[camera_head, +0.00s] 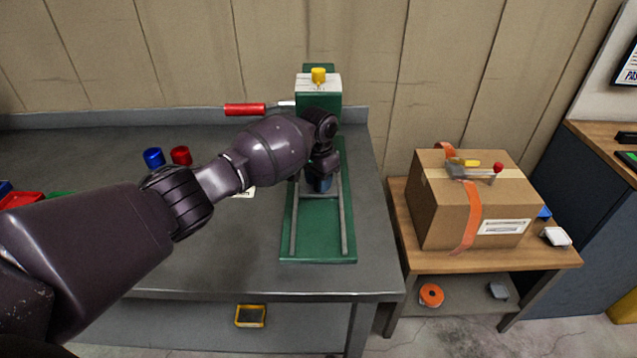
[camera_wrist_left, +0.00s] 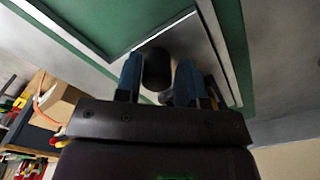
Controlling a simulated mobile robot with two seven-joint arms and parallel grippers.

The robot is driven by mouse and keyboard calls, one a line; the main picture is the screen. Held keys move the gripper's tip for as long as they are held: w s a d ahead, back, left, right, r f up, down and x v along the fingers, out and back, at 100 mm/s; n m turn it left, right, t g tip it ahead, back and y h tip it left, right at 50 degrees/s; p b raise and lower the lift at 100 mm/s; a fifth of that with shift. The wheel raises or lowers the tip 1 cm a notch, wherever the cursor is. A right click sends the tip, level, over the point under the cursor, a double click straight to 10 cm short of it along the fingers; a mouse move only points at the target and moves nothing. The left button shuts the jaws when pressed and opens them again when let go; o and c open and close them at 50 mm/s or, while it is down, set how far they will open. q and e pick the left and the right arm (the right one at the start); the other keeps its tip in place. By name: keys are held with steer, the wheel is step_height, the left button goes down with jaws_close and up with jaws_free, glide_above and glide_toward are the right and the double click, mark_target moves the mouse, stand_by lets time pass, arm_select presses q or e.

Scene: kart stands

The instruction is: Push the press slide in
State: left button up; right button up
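The press (camera_head: 318,101) stands at the right end of the grey bench, with a green body, a white panel, a yellow knob on top and a red lever. Its green base (camera_head: 318,252) runs forward with two grey rails. The slide, a grey plate (camera_wrist_left: 205,62), lies between the rails and carries a dark round knob (camera_wrist_left: 157,68). My left gripper (camera_head: 322,186) is low over the slide; in the wrist view its blue fingers (camera_wrist_left: 160,82) stand either side of the knob. Whether they grip it is unclear. My arm hides part of the press. My right gripper is out of view.
A blue cap (camera_head: 154,158) and a red cap (camera_head: 181,155) stand on the bench (camera_head: 240,265) left of the press, beyond my arm. A cardboard box (camera_head: 445,212) sits on a lower wooden stand to the right. The bench front beside the base is clear.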

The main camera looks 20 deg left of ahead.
arm_select(q)
steer(key=shift+o, duration=1.3)
steer(key=shift+f, duration=0.1)
